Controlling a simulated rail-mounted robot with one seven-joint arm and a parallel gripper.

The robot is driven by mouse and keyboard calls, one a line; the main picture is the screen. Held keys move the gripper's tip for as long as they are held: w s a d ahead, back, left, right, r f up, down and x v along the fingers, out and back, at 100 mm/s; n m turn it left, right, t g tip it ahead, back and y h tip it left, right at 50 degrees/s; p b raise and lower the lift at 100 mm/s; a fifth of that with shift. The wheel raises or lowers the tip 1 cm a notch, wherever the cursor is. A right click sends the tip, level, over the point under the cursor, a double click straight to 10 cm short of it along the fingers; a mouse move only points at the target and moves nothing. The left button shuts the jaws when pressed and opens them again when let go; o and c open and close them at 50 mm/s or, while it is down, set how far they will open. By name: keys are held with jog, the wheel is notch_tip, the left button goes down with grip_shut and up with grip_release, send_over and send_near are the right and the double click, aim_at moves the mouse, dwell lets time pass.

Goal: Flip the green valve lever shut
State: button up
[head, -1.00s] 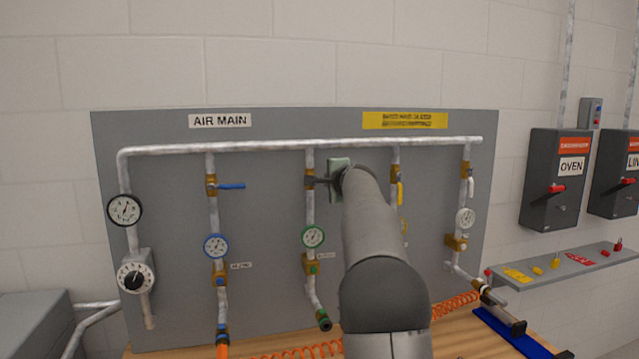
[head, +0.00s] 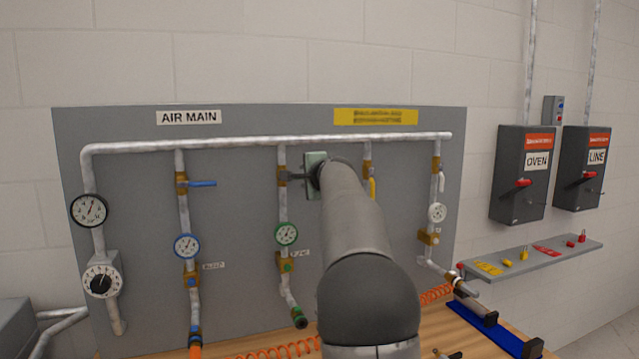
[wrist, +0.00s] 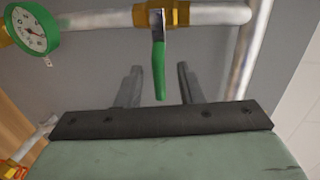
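The green valve lever (wrist: 159,70) shows in the wrist view, standing across the pipe at the brass valve (wrist: 166,14). It lies between my gripper's two dark fingers (wrist: 159,67), with a visible gap on each side. My gripper is open. In the head view my gripper (head: 292,177) is at the brass valve (head: 282,174) on the middle pipe drop, above the green-rimmed gauge (head: 286,234). The gripper and arm hide the green lever there. The green gauge also shows at the left of the wrist view (wrist: 32,28).
A blue lever (head: 203,184) is on the drop to the left, and a yellow lever (head: 373,188) is just right of my arm. A horizontal pipe (head: 230,141) runs above. A shelf with locks (head: 560,252) and two switch boxes (head: 520,180) are at the right.

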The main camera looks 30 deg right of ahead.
jog(key=b+v, duration=0.3)
jog(key=v, duration=1)
jog(key=shift+s, duration=0.3)
jog(key=shift+a, duration=0.1)
jog(key=s+a+f+n+g+y, duration=0.2)
jog(key=s+a+f+n+g, duration=0.25)
jog(key=a+f, duration=0.65)
jog(key=s+a+f+n+g+y, duration=0.3)
jog(key=s+a+f+n, duration=0.4)
jog(key=f, duration=0.6)
jog(key=s+a+f+n+g+h, duration=0.1)
jog(key=s+a+f+n+g, duration=0.2)
jog(key=s+f, duration=0.6)
jog(key=s+a+f+n+g, duration=0.4)
jog(key=s+a+f+n, duration=0.2)
jog(key=s+f, duration=0.3)
jog(key=s, duration=0.3)
jog(key=shift+f+h, duration=0.35)
jog(key=shift+h, duration=0.05)
